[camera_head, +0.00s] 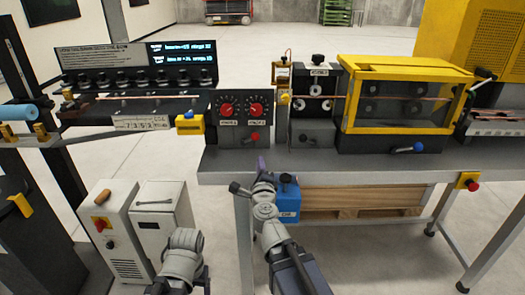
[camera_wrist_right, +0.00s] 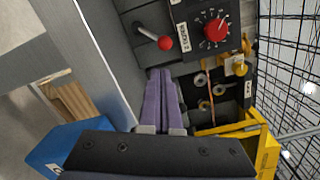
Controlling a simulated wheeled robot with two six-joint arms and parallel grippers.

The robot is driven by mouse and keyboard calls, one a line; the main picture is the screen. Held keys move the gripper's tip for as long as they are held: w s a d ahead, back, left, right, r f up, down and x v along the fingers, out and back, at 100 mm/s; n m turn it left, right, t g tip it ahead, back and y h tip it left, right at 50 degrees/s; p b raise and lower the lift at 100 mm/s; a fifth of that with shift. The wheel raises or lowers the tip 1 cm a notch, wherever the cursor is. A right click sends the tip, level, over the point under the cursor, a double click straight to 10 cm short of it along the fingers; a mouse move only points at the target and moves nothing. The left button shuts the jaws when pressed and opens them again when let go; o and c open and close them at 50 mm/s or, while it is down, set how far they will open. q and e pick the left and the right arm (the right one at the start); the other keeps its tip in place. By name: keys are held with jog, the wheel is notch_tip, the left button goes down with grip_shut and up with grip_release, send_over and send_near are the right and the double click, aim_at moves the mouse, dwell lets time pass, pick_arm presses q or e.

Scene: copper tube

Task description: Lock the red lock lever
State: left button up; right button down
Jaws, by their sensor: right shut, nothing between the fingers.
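The red lock lever (camera_head: 255,138) is a short rod with a red ball knob, on the dark block below the two red dials. In the right wrist view its red knob (camera_wrist_right: 165,43) stands just beyond the fingertips, with its rod running up and left to a pivot. My right gripper (camera_head: 262,165) has purple fingers and is at the bench's front edge, below the lever. In the right wrist view its fingers (camera_wrist_right: 160,74) are shut together, empty, and appear apart from the knob. Only a grey part of my left arm shows at the bottom of the head view.
Red dials (camera_head: 227,109) sit above the lever. A black roller unit (camera_head: 315,100) and yellow-framed guard (camera_head: 400,95) stand to the right. A blue box (camera_head: 287,203) is below the bench edge (camera_head: 340,172), close to my right gripper. A grey cabinet (camera_head: 160,225) stands left.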

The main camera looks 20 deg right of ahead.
aim_at(250, 139)
jog(key=d+m, duration=0.1)
jog(key=d+f+m+h, duration=0.1)
jog(key=s+d+g+h, duration=0.1)
jog(key=shift+d+f+m, duration=0.15)
jog(key=shift+f+m, duration=0.05)
jog(key=shift+m, duration=0.2)
jog(key=shift+w, duration=0.15)
jog(key=x, duration=1)
jog(key=shift+b, duration=0.3)
jog(key=w+a+r+p, duration=0.1)
jog(key=a+r+p, duration=0.1)
jog(key=shift+w+a, duration=0.3)
jog(key=shift+w, duration=0.1)
jog(key=shift+w+a, duration=0.1)
jog(key=shift+a, duration=0.1)
